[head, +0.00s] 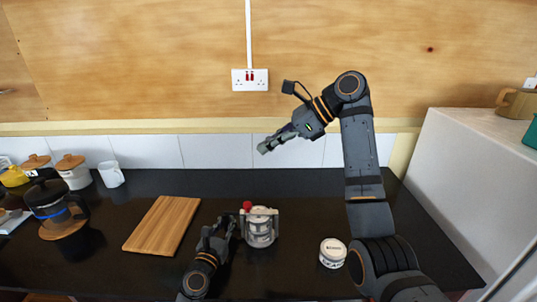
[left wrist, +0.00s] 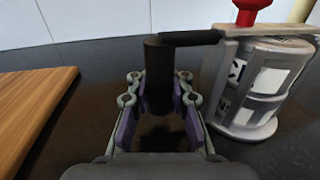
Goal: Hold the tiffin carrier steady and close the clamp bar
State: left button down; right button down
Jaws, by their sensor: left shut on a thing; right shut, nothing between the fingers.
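The tiffin carrier (head: 260,232) stands upright on the dark counter, a stacked grey-white can in a pale frame. It also shows at the right of the left wrist view (left wrist: 262,82). A pale bar (head: 263,211) runs across its top, with a red knob (head: 247,205) at the left end; I cannot tell whether this clamp is latched. My left gripper (head: 232,219) is at the carrier's left side, shut on its black side handle (left wrist: 158,75), which stands between the fingers. My right gripper (head: 265,148) is shut and empty, raised above and behind the carrier.
A wooden board (head: 163,225) lies left of my left gripper. A small white round tin (head: 333,252) stands to the right of the carrier. A dark coffee pot (head: 52,200), lidded jars and a white mug (head: 111,174) stand at the far left. The counter behind the carrier is clear.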

pick_arm(q)
jog(key=c, duration=1.1)
grip_release()
pick_arm(e)
jog(key=v, duration=0.6)
pick_arm(q)
jog(key=shift+s, duration=0.1)
jog(key=v, duration=1.1)
jog(key=shift+s, duration=0.4)
jog(key=shift+a+f, duration=0.1)
